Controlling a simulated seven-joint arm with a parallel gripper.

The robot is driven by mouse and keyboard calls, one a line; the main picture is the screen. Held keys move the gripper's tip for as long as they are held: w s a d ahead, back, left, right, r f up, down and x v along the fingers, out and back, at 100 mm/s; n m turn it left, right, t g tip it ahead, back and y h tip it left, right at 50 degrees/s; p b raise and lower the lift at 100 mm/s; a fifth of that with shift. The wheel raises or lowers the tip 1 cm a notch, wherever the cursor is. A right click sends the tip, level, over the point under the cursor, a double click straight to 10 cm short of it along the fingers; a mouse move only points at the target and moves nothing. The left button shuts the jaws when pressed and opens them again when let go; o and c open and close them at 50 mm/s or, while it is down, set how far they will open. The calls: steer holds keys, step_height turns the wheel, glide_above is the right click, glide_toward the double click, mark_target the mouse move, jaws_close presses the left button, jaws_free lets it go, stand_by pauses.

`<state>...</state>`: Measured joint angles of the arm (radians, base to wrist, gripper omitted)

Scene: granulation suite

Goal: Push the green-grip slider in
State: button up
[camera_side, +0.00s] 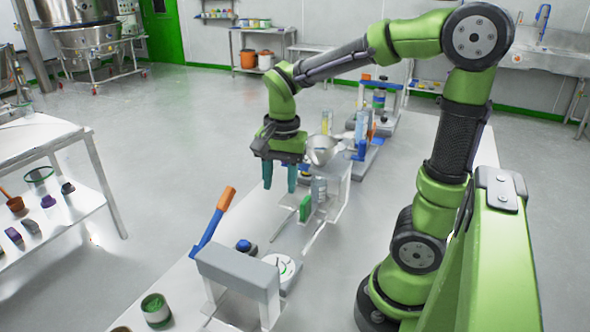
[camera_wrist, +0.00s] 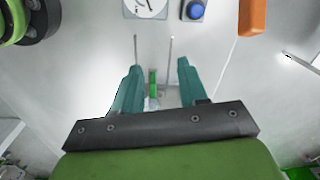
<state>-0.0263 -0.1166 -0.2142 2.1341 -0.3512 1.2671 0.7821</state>
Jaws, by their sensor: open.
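The slider's green grip (camera_side: 305,208) shows in the side view as a small upright green piece at the front of a white stand on the bench. In the wrist view the green grip (camera_wrist: 153,84) appears as a narrow strip between my fingers, nearer the left one, with thin rods beyond it. My gripper (camera_side: 279,187) points down with two teal fingers, open and empty. It is above and to the left of the grip in the side view, apart from it. The wrist view also shows my open gripper (camera_wrist: 160,67). The slider's inner end is hidden.
A grey block on a white frame (camera_side: 238,272), a round dial (camera_side: 281,267), a blue button (camera_side: 245,246) and an orange-handled lever (camera_side: 213,220) stand nearer the camera. A metal funnel (camera_side: 321,149) sits behind my gripper. A green-rimmed cup (camera_side: 156,309) is at the front.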

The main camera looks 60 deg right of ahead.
steer(key=s+a+r+n+t+y, duration=0.1)
steer(key=s+a+r+n+t, duration=0.3)
steer(key=a+n, duration=0.4)
steer(key=shift+r+n+t+y, duration=0.15)
steer(key=shift+n+t+y, duration=0.25)
steer(key=shift+n+t, duration=0.75)
steer(key=shift+n+g, duration=0.25)
steer(key=shift+s+a+r+t, duration=0.4)
steer(key=shift+s+r, duration=0.2)
steer(key=shift+r, duration=0.1)
